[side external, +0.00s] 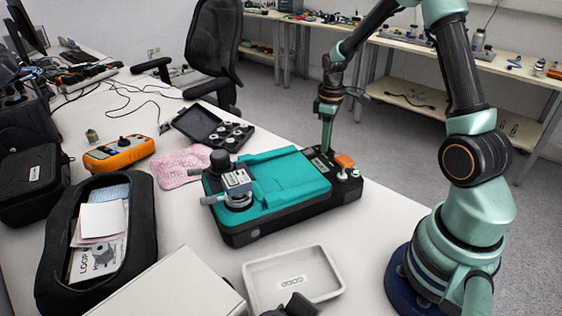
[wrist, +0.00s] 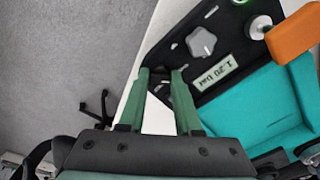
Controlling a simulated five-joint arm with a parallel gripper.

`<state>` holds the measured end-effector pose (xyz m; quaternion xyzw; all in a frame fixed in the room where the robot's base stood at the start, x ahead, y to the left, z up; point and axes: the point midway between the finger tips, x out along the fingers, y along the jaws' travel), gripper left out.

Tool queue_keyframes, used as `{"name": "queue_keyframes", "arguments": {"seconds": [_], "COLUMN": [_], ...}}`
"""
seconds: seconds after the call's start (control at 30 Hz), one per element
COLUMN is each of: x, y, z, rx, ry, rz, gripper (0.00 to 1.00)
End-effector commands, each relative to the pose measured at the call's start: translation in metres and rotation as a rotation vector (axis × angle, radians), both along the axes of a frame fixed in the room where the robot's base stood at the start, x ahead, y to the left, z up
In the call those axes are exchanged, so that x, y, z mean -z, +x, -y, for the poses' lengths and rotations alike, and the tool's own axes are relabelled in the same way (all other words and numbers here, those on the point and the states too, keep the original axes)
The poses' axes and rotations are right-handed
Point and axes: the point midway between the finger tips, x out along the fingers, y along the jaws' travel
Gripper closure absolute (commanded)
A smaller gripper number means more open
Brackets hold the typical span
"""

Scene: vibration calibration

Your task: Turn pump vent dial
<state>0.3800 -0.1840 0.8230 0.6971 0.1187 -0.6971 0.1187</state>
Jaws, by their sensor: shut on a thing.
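The pump (side external: 285,180) is a teal and black unit on the white bench. Its black panel carries a grey lobed dial (wrist: 201,44) with a white mark, and a small display (wrist: 214,75) that seems to read 1.20 bar. My gripper (side external: 325,148) points down at the panel's far edge in the side view.
An orange block (side external: 344,161) and a white-topped knob (wrist: 260,26) stand on the panel near the dial. A round metal fitting (side external: 238,195) is at the pump's left end. A pale tray (side external: 258,283) lies in front. An orange meter (side external: 118,153) is further left.

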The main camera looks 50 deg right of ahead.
Motion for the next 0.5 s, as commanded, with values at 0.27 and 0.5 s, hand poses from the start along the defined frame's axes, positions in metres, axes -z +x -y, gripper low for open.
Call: {"name": "queue_keyframes", "arguments": {"seconds": [0.27,0.5], "x": [-0.0012,-0.0015], "y": [0.0005,0.0006], "z": [-0.0002,-0.0001], "rx": [0.188,0.413], "ry": [0.000,0.000], "rz": [0.000,0.000], "gripper": [1.00,1.00]}}
